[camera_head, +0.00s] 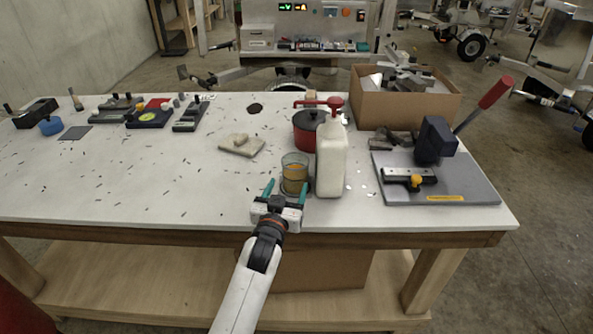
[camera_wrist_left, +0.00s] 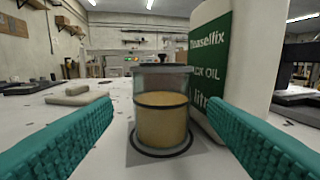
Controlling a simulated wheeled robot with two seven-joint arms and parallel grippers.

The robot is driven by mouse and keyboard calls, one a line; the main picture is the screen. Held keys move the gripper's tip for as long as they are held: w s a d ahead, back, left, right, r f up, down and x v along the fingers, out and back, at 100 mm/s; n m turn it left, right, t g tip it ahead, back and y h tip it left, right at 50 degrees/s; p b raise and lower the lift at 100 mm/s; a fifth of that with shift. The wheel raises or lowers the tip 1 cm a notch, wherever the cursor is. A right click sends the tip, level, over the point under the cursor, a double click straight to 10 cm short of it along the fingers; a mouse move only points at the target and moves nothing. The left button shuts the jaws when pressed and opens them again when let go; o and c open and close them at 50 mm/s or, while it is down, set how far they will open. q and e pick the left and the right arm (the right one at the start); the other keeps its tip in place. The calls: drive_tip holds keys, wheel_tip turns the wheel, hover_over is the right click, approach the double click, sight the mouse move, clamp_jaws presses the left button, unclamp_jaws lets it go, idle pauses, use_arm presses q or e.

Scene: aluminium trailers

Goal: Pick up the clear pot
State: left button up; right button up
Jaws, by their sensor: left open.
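The clear pot (camera_head: 295,174) is a see-through cylinder with amber contents and a dark band. It stands upright near the front edge of the white table, just left of a white bottle. In the left wrist view the clear pot (camera_wrist_left: 162,112) is centred between and beyond my open teal fingers. My left gripper (camera_head: 286,188) is open and empty at the near side of the pot, its fingertips pointing at it. The fingers also show at both sides of the left wrist view (camera_wrist_left: 165,118). My right gripper is not in view.
A white pump bottle (camera_head: 331,160) stands close to the pot's right. A red pot (camera_head: 307,130) is behind. A grey lever press (camera_head: 435,170) and a cardboard box (camera_head: 405,108) are to the right. A beige cloth-like block (camera_head: 241,145) lies back left. The table's left front is mostly clear.

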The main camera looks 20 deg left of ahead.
sight(291, 178)
use_arm(q)
drive_tip(key=w, duration=0.2)
drive_tip(key=shift+w, duration=0.3)
drive_tip(key=shift+w+a, duration=0.1)
drive_tip(key=shift+w, duration=0.55)
drive_tip(key=shift+w+r+p, duration=0.15)
drive_tip(key=shift+w+p, duration=0.15)
drive_tip(key=shift+w, duration=2.05)
drive_tip(key=c, duration=0.8)
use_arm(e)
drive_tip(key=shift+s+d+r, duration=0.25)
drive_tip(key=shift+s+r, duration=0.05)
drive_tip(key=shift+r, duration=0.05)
use_arm(q)
drive_tip(key=shift+r, duration=0.1)
